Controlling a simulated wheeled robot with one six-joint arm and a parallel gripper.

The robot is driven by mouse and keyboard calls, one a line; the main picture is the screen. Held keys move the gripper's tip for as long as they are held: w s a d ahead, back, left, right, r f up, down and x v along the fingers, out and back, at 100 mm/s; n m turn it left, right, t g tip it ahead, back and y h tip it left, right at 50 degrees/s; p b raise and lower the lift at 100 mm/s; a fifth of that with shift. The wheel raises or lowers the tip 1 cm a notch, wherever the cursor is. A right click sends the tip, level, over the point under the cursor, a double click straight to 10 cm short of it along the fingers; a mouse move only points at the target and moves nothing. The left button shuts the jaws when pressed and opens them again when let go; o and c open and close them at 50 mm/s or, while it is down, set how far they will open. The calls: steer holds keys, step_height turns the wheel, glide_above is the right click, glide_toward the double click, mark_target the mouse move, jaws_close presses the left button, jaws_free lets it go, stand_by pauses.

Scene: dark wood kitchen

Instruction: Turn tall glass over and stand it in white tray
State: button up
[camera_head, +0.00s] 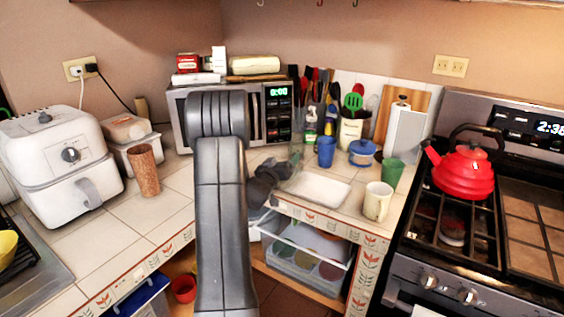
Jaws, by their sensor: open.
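The white tray (318,188) lies flat on the tiled counter at the corner, and nothing shows in its visible part. My gripper (284,168) is open just left of the tray, in front of the microwave; my arm hides part of it, and its fingers are small and dark. I cannot tell for sure which thing is the tall glass. A blue cup (326,151) stands behind the tray, a green tumbler (393,173) to its right, and a tall brown patterned tumbler (145,170) far to the left. No clear glass shows distinctly.
A cream mug (377,201) stands right of the tray. A blue lidded pot (362,153) and a utensil holder (350,133) are behind it. The microwave (277,112) stands behind my gripper. A red kettle (464,168) is on the stove.

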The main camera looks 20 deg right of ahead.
steer(key=b+v, duration=0.2)
steer(key=v, duration=1.1)
steer(key=shift+s+a, duration=0.25)
steer(key=shift+a, duration=0.05)
steer(key=p+x, duration=0.2)
steer(key=x, duration=1.1)
steer(key=shift+w+d, duration=0.25)
steer(key=shift+d, duration=0.1)
step_height(320, 180, up, 2)
steer(key=shift+r+p, duration=0.1)
steer(key=shift+p, duration=0.65)
steer(key=shift+r, duration=0.4)
